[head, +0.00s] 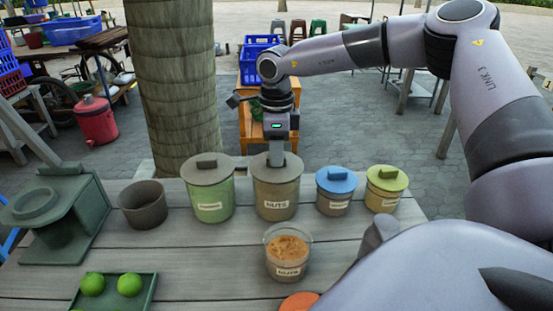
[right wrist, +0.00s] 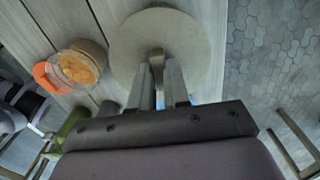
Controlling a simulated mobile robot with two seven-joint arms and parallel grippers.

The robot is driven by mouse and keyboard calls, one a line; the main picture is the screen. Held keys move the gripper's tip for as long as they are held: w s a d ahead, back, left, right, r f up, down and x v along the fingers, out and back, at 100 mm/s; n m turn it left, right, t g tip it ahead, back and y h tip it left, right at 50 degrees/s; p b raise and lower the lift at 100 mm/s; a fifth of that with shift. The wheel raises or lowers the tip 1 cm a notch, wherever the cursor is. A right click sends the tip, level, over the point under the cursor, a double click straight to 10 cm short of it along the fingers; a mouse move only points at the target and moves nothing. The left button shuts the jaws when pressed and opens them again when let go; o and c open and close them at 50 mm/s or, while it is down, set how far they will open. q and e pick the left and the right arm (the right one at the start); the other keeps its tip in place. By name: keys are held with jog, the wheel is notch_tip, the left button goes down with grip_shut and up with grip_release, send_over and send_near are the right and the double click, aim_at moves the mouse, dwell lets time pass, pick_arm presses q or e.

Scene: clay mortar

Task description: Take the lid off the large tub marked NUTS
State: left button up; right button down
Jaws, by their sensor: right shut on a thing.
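The large tub marked NUTS (head: 277,198) stands upright in the row at the back of the table. Its grey-beige round lid (head: 262,172) is on top, with no gap to the tub that I can make out. My right gripper (head: 277,157) points down from above and is shut on the lid's handle. In the right wrist view the lid (right wrist: 192,38) fills the area ahead of the fingers (right wrist: 157,75), with the handle (right wrist: 156,55) between them. My left gripper is not in view.
A small clear tub marked NUTS (head: 287,258) stands in front. A dark bowl (head: 143,206), green stand (head: 68,215) and lime tray (head: 148,297) are left.

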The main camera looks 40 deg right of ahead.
notch_tip(320, 180, up, 20)
jog(key=p, duration=0.1)
